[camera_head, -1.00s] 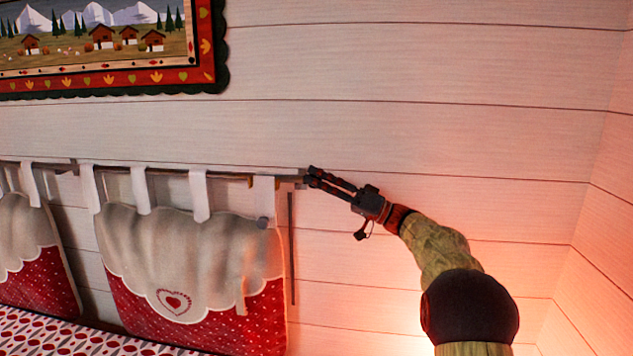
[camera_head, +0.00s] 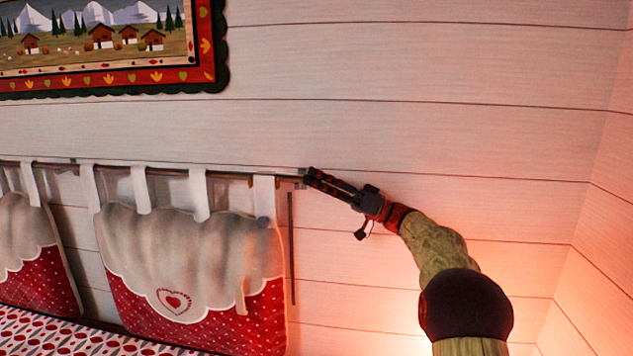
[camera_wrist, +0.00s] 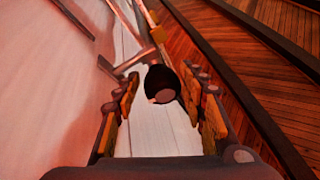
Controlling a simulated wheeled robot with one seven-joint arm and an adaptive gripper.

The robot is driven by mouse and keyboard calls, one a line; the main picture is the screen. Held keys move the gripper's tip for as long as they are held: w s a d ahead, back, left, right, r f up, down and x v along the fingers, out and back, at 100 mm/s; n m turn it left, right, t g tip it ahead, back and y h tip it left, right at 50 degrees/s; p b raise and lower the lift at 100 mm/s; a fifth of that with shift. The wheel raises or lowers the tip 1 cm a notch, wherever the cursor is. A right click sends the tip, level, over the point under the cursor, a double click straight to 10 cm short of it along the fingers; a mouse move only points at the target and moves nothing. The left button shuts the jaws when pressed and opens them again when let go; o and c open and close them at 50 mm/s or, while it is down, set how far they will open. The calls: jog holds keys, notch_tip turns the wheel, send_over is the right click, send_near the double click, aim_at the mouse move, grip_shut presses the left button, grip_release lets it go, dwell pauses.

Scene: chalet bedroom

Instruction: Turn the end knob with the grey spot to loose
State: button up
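The dark round end knob (camera_wrist: 163,82) shows in the wrist view, with a small pale grey spot low on its face. It sits at the end of a rail (camera_head: 235,173) that runs along the wall in the head view. My gripper (camera_wrist: 163,90) is open, with a finger on each side of the knob near the fingertips. I see a narrow gap on each side; contact cannot be made out. In the head view my gripper (camera_head: 306,178) is at the rail's right end, and its fingers hide the knob.
Red and beige cloth cushions (camera_head: 200,250) hang from the rail by white loops, left of my gripper. A thin dark vertical bar (camera_head: 292,250) is on the wall below. A framed picture (camera_head: 110,45) hangs upper left. The wall to the right is bare.

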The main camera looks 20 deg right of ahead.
jog(key=shift+o, duration=0.8)
jog(key=shift+r, duration=0.1)
jog(key=v, duration=0.7)
jog(key=shift+s+d, duration=0.15)
jog(key=shift+d, duration=0.05)
jog(key=shift+o, duration=0.2)
